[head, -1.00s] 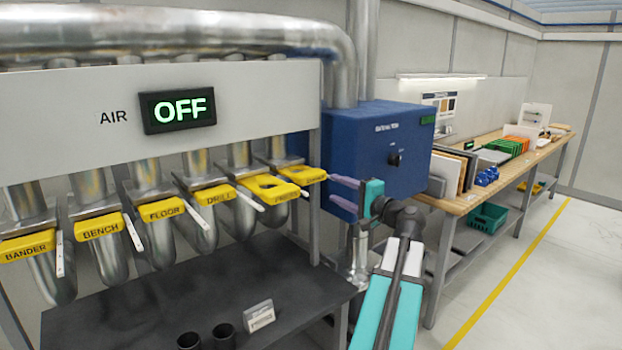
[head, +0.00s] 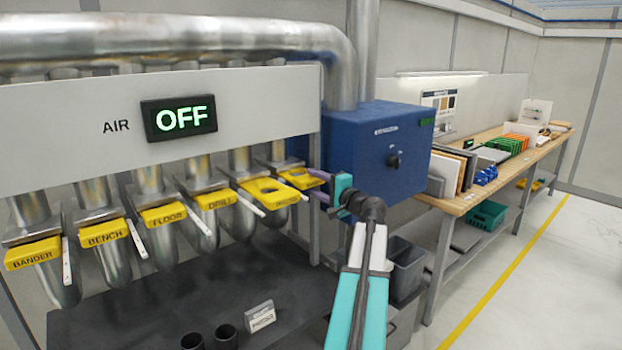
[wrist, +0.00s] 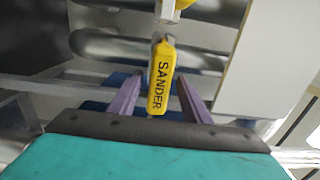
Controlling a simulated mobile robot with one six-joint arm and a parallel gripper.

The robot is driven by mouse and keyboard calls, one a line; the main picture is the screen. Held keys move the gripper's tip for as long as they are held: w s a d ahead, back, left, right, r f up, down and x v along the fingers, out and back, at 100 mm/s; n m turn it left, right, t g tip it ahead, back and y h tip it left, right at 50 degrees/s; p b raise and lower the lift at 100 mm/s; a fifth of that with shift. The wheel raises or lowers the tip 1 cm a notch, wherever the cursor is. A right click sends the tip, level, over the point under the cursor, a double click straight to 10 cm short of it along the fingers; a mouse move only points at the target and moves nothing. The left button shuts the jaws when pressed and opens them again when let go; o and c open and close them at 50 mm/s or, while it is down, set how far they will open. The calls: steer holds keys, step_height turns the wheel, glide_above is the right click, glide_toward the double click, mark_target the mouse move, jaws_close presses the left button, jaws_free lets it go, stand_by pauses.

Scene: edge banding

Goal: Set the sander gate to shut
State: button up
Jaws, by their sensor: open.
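The sander gate is a yellow slide with a black SANDER label (wrist: 160,80) in the wrist view. In the wrist view my gripper (wrist: 157,92) is open, one finger on each side of the yellow slide, with gaps visible. I cannot tell whether either finger touches it.
Several other yellow gates stand in a row to the left, such as DRILL (head: 214,197) and FLOOR (head: 163,216). The AIR display (head: 178,117) reads OFF. A blue box (head: 375,150) with a black knob is just right of my gripper. A dark table (head: 200,300) lies below.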

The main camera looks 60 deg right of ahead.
mark_target(294, 173)
steer(key=shift+x, duration=1.1)
jaws_close()
